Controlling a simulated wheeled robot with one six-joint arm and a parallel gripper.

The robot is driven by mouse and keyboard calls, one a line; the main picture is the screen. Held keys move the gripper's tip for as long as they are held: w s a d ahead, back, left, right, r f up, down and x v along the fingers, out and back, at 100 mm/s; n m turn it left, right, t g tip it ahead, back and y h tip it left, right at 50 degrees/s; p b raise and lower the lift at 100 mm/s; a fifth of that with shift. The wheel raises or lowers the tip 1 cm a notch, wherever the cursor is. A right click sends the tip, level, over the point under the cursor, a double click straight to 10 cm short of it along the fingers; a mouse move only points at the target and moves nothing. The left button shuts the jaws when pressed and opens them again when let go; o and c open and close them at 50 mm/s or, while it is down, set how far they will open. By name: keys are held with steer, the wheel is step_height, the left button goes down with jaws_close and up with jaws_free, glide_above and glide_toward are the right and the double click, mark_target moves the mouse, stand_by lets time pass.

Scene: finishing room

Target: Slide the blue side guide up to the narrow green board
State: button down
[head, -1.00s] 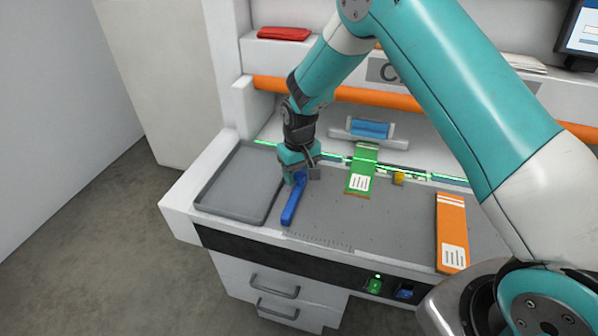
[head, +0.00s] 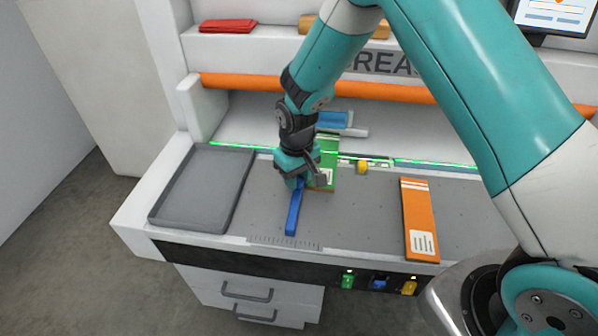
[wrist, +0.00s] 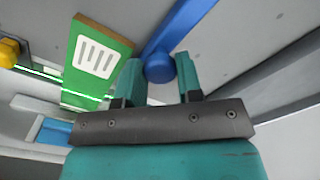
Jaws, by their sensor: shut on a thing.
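The blue side guide (head: 293,212) is a long bar lying on the grey bed, with a round knob at its far end. My gripper (head: 296,181) is shut on that knob; in the wrist view the blue knob (wrist: 159,68) sits between the two teal fingers. The narrow green board (head: 330,148) with a white label lies just right of the guide, partly hidden by my gripper. In the wrist view a small gap shows between the green board (wrist: 96,62) and the guide; they look apart.
A grey tray (head: 160,214) is on the left of the bed. An orange board (head: 418,215) lies on the right. A yellow knob (head: 362,167) is right of the green board. An orange roller bar (head: 245,85) crosses behind. A printed scale (head: 285,243) marks the front edge.

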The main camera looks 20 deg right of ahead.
steer(key=shift+w, duration=0.1)
steer(key=c, duration=0.8)
jaws_free()
step_height(320, 180, up, 18)
steer(key=b, duration=0.3)
steer(key=shift+f, duration=0.2)
steer(key=s+r+n+y, duration=0.1)
steer(key=s, duration=0.7)
steer(key=s+a+r+n+y, duration=0.1)
steer(key=s+r, duration=0.1)
steer(key=s, duration=0.7)
steer(key=s+a+r+n+y, duration=0.1)
steer(key=s+r+y, duration=0.1)
steer(key=s, duration=0.7)
steer(key=shift+n, duration=0.3)
